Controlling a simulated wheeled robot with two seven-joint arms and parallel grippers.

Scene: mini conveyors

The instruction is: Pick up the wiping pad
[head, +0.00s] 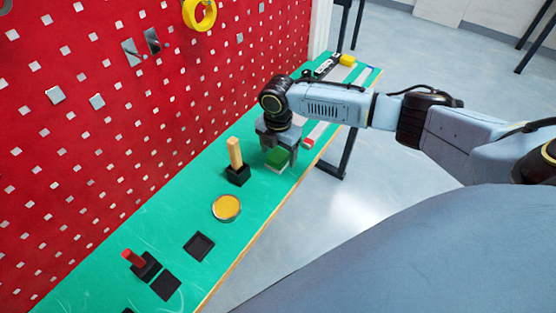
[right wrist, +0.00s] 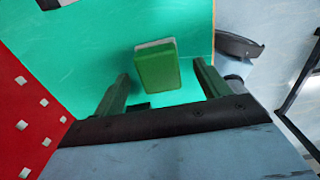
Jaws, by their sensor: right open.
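The wiping pad (head: 277,158) is a small block with a green top and a pale layer under it. It lies on the green bench top, close to the bench's front edge. My right gripper (head: 279,152) is above the pad and partly covers it in the head view. In the right wrist view the pad (right wrist: 157,66) lies between and beyond the two fingers of the right gripper (right wrist: 164,84). The fingers are open, with a gap on each side of the pad. My left gripper is not in view.
A wooden block (head: 235,153) stands upright in a black holder left of the pad. A round yellow-topped tin (head: 226,208), a black square tray (head: 199,246) and a red-handled item (head: 133,258) lie nearer. A red pegboard (head: 130,100) walls the bench's back.

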